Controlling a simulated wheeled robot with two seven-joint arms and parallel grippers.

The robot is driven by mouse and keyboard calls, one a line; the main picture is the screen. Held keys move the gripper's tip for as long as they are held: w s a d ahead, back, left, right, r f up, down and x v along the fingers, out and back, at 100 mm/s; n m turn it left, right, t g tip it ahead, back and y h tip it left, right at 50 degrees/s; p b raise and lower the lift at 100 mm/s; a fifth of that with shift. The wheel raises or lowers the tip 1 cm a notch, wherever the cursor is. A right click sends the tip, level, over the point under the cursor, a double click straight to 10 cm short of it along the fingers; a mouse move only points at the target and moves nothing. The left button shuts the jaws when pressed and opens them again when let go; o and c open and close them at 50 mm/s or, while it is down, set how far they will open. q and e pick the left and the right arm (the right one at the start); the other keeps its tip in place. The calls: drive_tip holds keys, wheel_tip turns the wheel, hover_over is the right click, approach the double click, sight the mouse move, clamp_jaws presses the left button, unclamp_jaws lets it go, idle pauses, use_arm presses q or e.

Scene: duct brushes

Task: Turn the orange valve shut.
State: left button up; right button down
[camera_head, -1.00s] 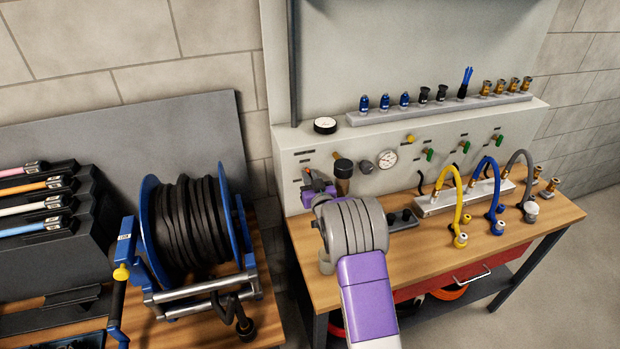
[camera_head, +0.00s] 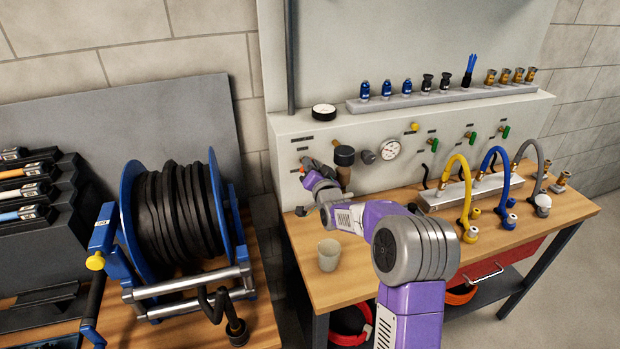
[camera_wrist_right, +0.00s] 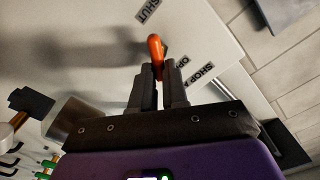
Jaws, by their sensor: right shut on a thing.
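The orange valve handle (camera_wrist_right: 156,48) shows in the right wrist view, sticking up from between the fingertips of my right gripper (camera_wrist_right: 158,75). The fingers are shut on it from both sides. A "SHUT" label (camera_wrist_right: 148,10) is on the panel above it, and a partly covered "OPEN" label (camera_wrist_right: 183,62) is just right of the fingers. In the head view my right gripper (camera_head: 307,165) is at the left end of the pale wall panel (camera_head: 360,188), and the handle is mostly hidden there. My left gripper is not in view.
A dark-capped cylinder (camera_head: 344,157) stands out from the panel close beside the gripper. A gauge (camera_head: 389,149) is further right. A beige cup (camera_head: 328,254) stands on the bench (camera_head: 300,285) below my forearm. A hose reel (camera_head: 180,215) stands at left.

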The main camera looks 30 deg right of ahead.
drive_tip(key=shift+s+d+f+m+b, duration=0.1)
drive_tip(key=shift+f+m+b, duration=0.1)
drive_tip(key=shift+m+b, duration=1.45)
drive_tip(key=shift+w+d+f+m+b, duration=0.1)
drive_tip(key=shift+f+m+b, duration=0.1)
drive_tip(key=shift+m+b, duration=1.45)
drive_tip(key=shift+s+f+m+b, duration=0.1)
drive_tip(key=shift+f+m+b, duration=0.1)
drive_tip(key=shift+m+b, duration=1.4)
drive_tip(key=shift+m, duration=0.5)
drive_tip(key=c, duration=1.1)
unclamp_jaws()
drive_tip(key=shift+c, duration=0.2)
drive_tip(key=v, duration=0.7)
drive_tip(key=shift+s+p, duration=0.25)
drive_tip(key=shift+p, duration=0.15)
